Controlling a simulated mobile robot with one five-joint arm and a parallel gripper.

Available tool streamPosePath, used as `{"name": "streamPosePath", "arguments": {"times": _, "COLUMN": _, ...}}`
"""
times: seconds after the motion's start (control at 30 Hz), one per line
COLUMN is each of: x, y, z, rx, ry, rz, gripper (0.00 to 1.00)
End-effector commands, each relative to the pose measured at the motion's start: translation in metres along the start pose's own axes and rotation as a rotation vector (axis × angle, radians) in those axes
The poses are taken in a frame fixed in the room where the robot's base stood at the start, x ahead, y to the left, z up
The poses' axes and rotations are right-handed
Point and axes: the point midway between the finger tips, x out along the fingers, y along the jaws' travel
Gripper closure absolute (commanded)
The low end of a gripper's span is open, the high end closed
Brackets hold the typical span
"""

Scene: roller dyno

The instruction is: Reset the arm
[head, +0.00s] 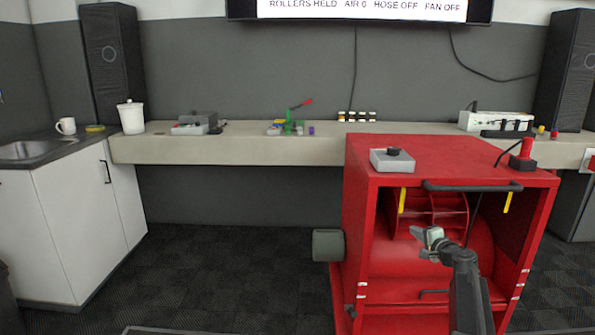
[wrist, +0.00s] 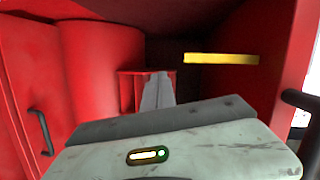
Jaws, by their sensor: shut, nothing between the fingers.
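My arm (head: 468,290) rises from the lower right in the head view. My gripper (head: 430,238) is at its upper end, in front of the open face of the red cabinet (head: 435,155). The gripper is shut and empty. In the wrist view, my gripper (wrist: 158,90) points into the cabinet. A red drum (wrist: 100,75) and a yellow bar (wrist: 222,58) show beyond it. I cannot tell whether the fingers touch anything inside.
A black handle (head: 472,186) crosses the cabinet's top front edge. A grey box with a black knob (head: 392,162) and a red-topped device (head: 524,155) sit on top. A long bench (head: 220,150) runs behind. Dark carpet (head: 220,270) is clear to the left.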

Motion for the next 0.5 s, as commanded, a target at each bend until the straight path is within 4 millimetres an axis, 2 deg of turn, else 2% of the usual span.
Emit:
{"name": "streamPosePath", "arguments": {"times": 0.03, "x": 0.0, "y": 0.002, "z": 0.021, "rx": -0.029, "ry": -0.037, "rz": 0.019, "gripper": 1.0}}
{"name": "streamPosePath", "arguments": {"times": 0.17, "x": -0.002, "y": 0.015, "z": 0.085, "rx": -0.134, "ry": -0.164, "rz": 0.094, "gripper": 1.0}}
{"name": "streamPosePath", "arguments": {"times": 0.27, "x": -0.012, "y": 0.034, "z": 0.15, "rx": -0.247, "ry": -0.304, "rz": 0.184, "gripper": 1.0}}
{"name": "streamPosePath", "arguments": {"times": 0.3, "x": -0.02, "y": 0.044, "z": 0.179, "rx": -0.3, "ry": -0.368, "rz": 0.229, "gripper": 1.0}}
{"name": "streamPosePath", "arguments": {"times": 0.4, "x": -0.047, "y": 0.073, "z": 0.244, "rx": -0.434, "ry": -0.529, "rz": 0.355, "gripper": 1.0}}
{"name": "streamPosePath", "arguments": {"times": 0.5, "x": -0.085, "y": 0.103, "z": 0.296, "rx": -0.565, "ry": -0.679, "rz": 0.495, "gripper": 1.0}}
